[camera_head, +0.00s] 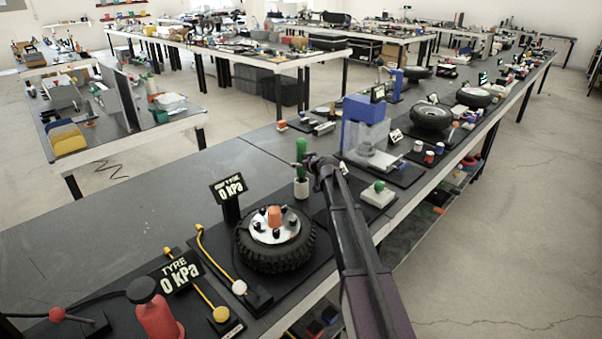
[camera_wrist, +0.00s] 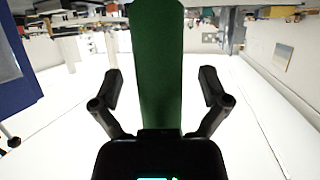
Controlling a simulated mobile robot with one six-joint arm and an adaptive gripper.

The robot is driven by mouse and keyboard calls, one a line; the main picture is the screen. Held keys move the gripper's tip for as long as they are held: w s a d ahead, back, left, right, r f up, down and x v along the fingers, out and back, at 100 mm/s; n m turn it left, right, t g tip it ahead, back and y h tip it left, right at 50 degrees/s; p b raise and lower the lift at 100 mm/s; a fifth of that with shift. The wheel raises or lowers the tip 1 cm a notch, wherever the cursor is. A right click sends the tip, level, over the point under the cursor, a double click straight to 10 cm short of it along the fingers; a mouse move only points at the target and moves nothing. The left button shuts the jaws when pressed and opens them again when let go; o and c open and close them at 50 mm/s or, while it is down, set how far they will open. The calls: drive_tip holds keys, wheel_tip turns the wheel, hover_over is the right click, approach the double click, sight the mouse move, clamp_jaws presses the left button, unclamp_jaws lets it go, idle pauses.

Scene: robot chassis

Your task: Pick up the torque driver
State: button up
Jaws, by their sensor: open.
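The torque driver seems to be the green-handled tool (camera_head: 300,149) standing upright in a white holder (camera_head: 302,189) on the bench, behind the tyre. My gripper (camera_head: 309,165) is beside the green handle, reaching it from the right. In the wrist view the handle (camera_wrist: 158,60) fills the middle between the two fingers of my gripper (camera_wrist: 160,95). The fingers are open, with a gap on each side of the handle. The lower end of the tool is hidden in the holder.
A white block with a green knob (camera_head: 379,194) and a blue press (camera_head: 367,125) are to the right. The bench at left is mostly clear.

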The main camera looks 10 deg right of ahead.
sight(300, 138)
idle(0.4)
clamp_jaws()
drive_tip(key=shift+r, duration=0.2)
wheel_tip(300, 138, up, 10)
drive_tip(key=p, duration=1)
drive_tip(key=shift+f, duration=0.2)
idle(0.8)
drive_tip(key=shift+r+p, duration=4.55)
